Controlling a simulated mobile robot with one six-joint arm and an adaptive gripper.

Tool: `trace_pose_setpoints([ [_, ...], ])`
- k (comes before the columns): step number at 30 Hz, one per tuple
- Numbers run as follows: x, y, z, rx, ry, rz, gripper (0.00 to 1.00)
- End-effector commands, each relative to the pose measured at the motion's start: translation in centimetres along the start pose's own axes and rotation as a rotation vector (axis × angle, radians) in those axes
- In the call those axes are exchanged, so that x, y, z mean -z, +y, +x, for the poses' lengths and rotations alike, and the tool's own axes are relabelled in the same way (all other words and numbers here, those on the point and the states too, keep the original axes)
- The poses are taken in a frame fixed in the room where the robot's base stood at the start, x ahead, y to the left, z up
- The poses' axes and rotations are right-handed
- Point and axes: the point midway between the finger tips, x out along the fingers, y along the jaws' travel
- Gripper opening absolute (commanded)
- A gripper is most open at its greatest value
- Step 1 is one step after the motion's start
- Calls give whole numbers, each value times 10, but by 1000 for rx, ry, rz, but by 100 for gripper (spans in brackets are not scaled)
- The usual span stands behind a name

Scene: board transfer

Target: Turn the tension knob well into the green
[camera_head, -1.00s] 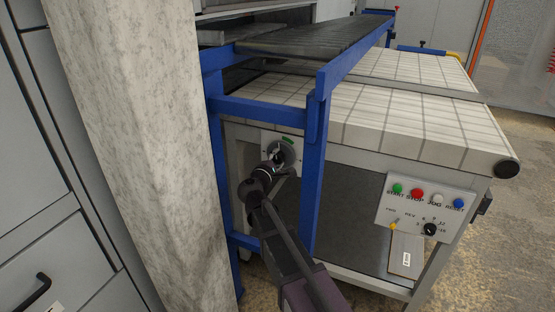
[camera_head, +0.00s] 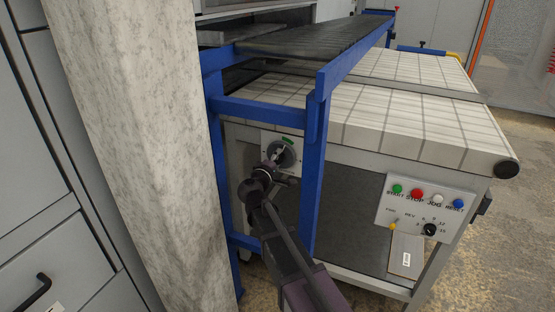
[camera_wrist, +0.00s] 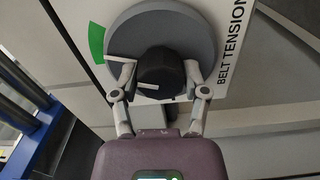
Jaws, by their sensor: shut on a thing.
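The tension knob is a black round grip (camera_wrist: 160,68) at the centre of a grey dial disc (camera_wrist: 198,35). My gripper (camera_wrist: 160,78) is shut on the knob, one finger on each side of it. A green arc (camera_wrist: 96,44) lies along the dial's left rim in the wrist view. A white line (camera_wrist: 120,60) runs from beside the knob towards the lower end of that arc. In the head view my gripper (camera_head: 274,163) covers part of the dial (camera_head: 291,154), and the green arc (camera_head: 286,141) shows at its top.
The white plate beside the dial reads BELT TENSION (camera_wrist: 231,50). A blue frame post (camera_head: 313,180) stands close to the right of my arm. A pale marbled column (camera_head: 135,130) stands at left. A button panel (camera_head: 410,215) is on the right.

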Motion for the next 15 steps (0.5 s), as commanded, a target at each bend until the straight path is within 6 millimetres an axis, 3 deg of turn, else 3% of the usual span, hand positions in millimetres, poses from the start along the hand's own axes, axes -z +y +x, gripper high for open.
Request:
trace_pose_setpoints([
  [4, 4, 2, 8, -7, 3, -8, 11],
  [5, 4, 2, 8, -7, 3, -8, 61],
  [8, 4, 2, 7, -7, 3, -8, 91],
  [15, 3, 1, 4, -5, 2, -6, 91],
])
